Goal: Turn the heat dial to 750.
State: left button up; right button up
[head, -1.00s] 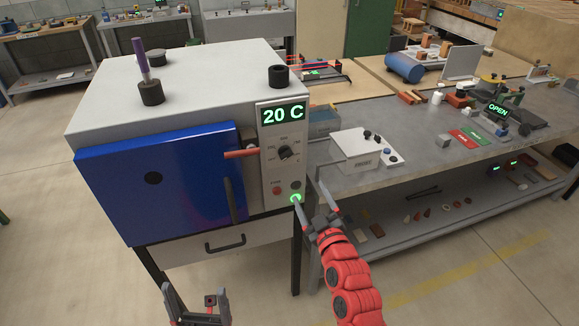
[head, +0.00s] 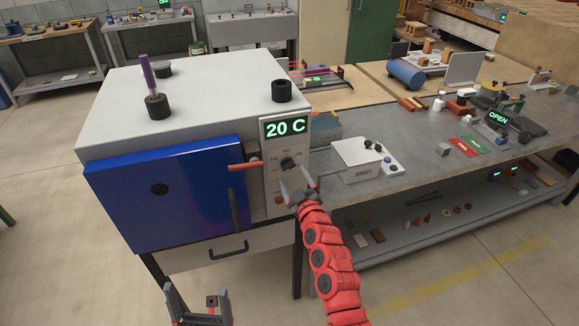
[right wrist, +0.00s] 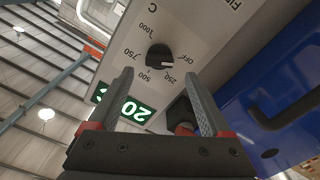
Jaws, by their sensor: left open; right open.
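The heat dial (head: 288,164) is a black round knob on the furnace's pale control panel, below a green display (head: 286,128) reading 20 C. In the right wrist view the dial (right wrist: 160,57) has OFF, 250, 500, 750 and 1000 printed around it. Its pale pointer mark faces right, near OFF. My right gripper (head: 298,184) is open and empty, just below and in front of the dial. In the wrist view its spread fingertips (right wrist: 158,78) stand either side below the knob, apart from it. My left gripper (head: 196,300) is open and empty, low in front of the furnace.
The blue furnace door (head: 160,195) is closed, with a red-handled lever (head: 245,166) projecting beside the panel. A red button (head: 278,199) sits below the dial. A workbench (head: 400,165) with a white box (head: 358,157) stands to the right.

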aim_at(289, 168)
jog(key=shift+b+x, duration=0.35)
jog(key=shift+x, duration=1.85)
jog(key=shift+d, duration=0.1)
grip_shut()
